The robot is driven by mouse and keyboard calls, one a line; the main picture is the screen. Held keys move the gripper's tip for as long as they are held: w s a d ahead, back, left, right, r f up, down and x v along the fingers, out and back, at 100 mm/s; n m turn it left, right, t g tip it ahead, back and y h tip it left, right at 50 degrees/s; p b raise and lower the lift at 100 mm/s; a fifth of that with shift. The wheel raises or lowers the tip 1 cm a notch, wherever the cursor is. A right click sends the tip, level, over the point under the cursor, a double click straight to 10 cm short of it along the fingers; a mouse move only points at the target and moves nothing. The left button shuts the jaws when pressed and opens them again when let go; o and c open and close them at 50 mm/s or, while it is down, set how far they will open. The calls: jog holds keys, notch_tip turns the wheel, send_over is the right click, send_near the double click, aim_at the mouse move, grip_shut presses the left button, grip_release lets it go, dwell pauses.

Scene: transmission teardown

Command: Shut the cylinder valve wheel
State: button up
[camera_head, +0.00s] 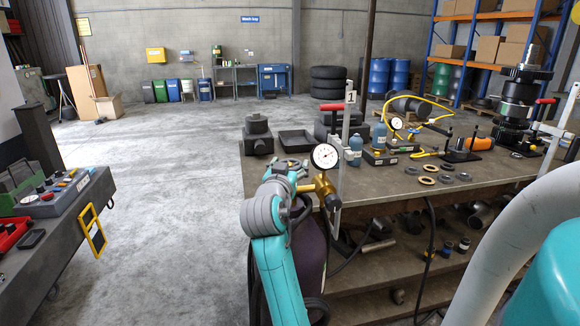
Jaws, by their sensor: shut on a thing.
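A dark purple gas cylinder (314,262) stands upright at the left end of the workbench, partly hidden behind my teal arm. Brass valve fittings (321,187) are at its top, with a round white dial gauge (325,156) above them. My gripper (287,170) is at the top of the cylinder, just left of the gauge and brass fittings. It is shut on the cylinder valve wheel (291,163), of which only a small part shows. The fingers and most of the wheel are hard to make out behind the wrist.
The workbench (400,185) to the right bears rings, blue bottles (380,135), gauges, yellow hoses and a dark press. A white upright post (342,150) stands close right of the gauge. A dark cart (60,225) is at left. Open concrete floor lies between.

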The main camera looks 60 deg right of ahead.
jog(key=m+g, duration=0.1)
jog(key=g, duration=0.1)
jog(key=m+g, duration=0.3)
jog(key=g, duration=0.1)
jog(key=shift+w+g+h, duration=0.25)
jog(key=shift+g+h, duration=0.05)
jog(key=shift+g, duration=0.1)
jog(key=m+g, duration=0.2)
jog(key=g, duration=0.1)
jog(key=m+g+y, duration=0.1)
jog(key=m+g, duration=0.1)
jog(key=shift+g+y, duration=0.3)
jog(key=shift+g, duration=0.1)
jog(key=m+g+y, duration=0.3)
jog(key=m+g, duration=0.1)
jog(key=g, duration=0.1)
jog(key=shift+y, duration=0.3)
jog(key=shift+d+m+g+y, duration=0.1)
jog(key=shift+m+g+y, duration=1.25)
jog(key=shift+y, duration=0.25)
jog(key=o, duration=0.9)
jog(key=shift+r, duration=0.1)
notch_tip(320, 180, up, 10)
jog(key=shift+f, duration=0.15)
